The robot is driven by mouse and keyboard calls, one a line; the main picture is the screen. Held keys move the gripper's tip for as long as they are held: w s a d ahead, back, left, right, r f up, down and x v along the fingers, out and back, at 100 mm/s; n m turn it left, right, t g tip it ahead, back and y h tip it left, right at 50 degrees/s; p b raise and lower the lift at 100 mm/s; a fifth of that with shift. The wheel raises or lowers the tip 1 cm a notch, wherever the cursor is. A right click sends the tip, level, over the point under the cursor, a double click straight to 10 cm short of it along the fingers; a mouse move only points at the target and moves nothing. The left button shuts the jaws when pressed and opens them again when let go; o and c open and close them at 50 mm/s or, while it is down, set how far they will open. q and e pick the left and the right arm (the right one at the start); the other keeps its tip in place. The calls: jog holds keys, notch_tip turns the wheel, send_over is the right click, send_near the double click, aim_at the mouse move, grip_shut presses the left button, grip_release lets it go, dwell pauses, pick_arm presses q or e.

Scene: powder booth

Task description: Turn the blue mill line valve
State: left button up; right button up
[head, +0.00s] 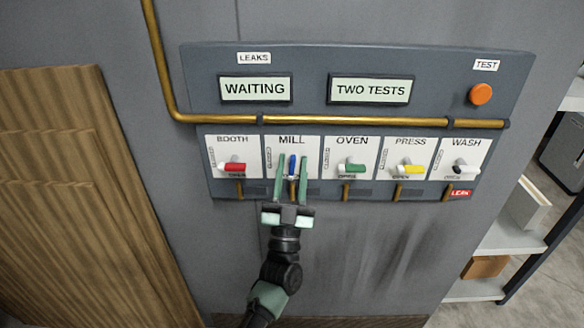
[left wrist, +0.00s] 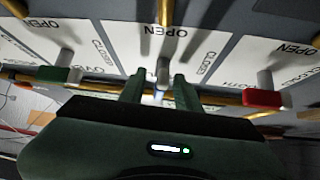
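My left gripper (head: 291,170) reaches up from below with one finger on each side of the blue handle. The fingers are open, with a gap to the handle on both sides. In the left wrist view the picture is turned over; the two fingers (left wrist: 160,90) stand either side of the valve, whose blue handle is mostly hidden there. The mill plate (left wrist: 160,35) reads OPEN and CLOSED in that view. My right gripper is not in view.
The red booth valve (head: 232,167) and green oven valve (head: 352,168) flank the mill valve. A red LEAK tag (head: 460,193) sits under WASH.

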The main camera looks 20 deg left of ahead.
aim_at(291, 177)
pick_arm(q)
jog(key=b+v, duration=0.1)
jog(key=v, duration=0.4)
jog(key=shift+w+f, duration=0.1)
jog(key=shift+f, duration=0.05)
jog(key=s+d+p, duration=0.2)
jog(key=s+p, duration=0.2)
jog(key=s, duration=0.8)
